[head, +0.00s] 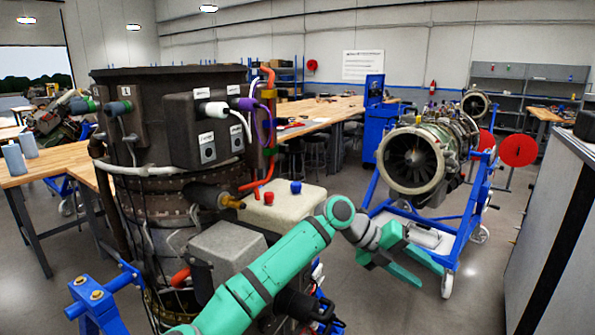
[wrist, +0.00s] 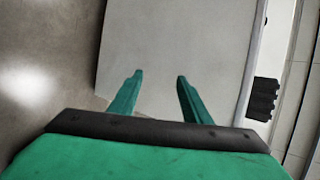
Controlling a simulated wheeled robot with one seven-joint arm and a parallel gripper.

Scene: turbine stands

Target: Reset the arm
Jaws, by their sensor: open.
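My green arm reaches from the bottom of the head view towards the right. My gripper (head: 428,274) is open and empty, held out over the floor to the right of the near turbine. In the wrist view my gripper (wrist: 157,78) shows two green fingers spread apart with nothing between them. Behind the fingers is a plain pale panel, with grey floor at the left.
A large dark turbine unit (head: 165,110) on a blue stand fills the left. A second turbine (head: 412,160) on a blue wheeled stand (head: 452,245) is behind my gripper. A grey cabinet (head: 550,220) stands at right. Wooden workbenches (head: 320,110) are behind. Floor (head: 400,310) is clear below the gripper.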

